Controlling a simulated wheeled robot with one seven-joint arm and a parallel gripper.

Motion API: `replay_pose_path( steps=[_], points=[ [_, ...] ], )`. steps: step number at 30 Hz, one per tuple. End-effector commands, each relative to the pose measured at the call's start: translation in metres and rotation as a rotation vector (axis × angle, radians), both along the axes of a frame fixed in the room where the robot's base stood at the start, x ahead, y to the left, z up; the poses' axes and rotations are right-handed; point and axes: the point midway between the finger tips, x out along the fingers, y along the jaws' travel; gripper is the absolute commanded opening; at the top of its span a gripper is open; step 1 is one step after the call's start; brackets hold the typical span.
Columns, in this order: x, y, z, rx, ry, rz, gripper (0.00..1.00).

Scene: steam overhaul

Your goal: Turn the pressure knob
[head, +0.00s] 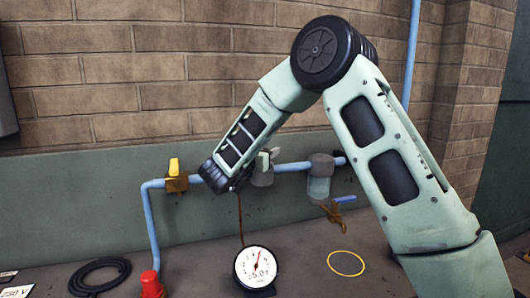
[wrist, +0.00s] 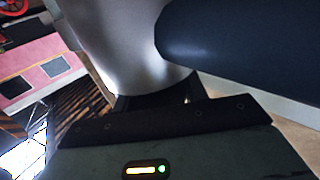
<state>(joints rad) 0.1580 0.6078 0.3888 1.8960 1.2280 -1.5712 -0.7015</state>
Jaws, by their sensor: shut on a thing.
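The pressure regulator (head: 263,179) is a small grey body on the blue pipe along the back wall. My gripper (head: 266,158) is at the top of this regulator, reaching it from the left. It is shut on what appears to be the pressure knob, which is mostly hidden by the fingers and wrist. In the wrist view, a large grey rounded body (wrist: 125,45) and a dark blue cylinder (wrist: 240,40) stand close in front of my gripper's dark edge. The pressure gauge (head: 258,267) is a round white dial with a red needle on the bench below.
A yellow-handled valve (head: 174,174) sits on the pipe at left. A red cap (head: 151,284), black hose coil (head: 99,275) and yellow ring (head: 346,263) are on the bench.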

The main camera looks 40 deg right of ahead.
Motion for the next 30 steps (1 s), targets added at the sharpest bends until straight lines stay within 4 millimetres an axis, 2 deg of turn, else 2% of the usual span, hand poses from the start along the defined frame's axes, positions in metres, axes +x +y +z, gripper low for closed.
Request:
replay_pose_path(
  steps=[1,3,11,16,20,30],
  points=[
    [0.000,-0.001,-0.002,0.001,0.005,-0.001,0.48],
    [0.000,-0.001,-0.002,0.001,0.005,-0.001,0.65],
    [0.000,0.000,-0.001,0.001,0.003,0.000,0.65],
    [-0.004,0.011,-0.002,0.001,0.003,0.003,0.65],
    [-0.014,0.033,-0.003,0.001,0.000,0.006,0.65],
    [-0.048,0.106,-0.004,0.001,0.000,0.006,0.65]
  ],
)
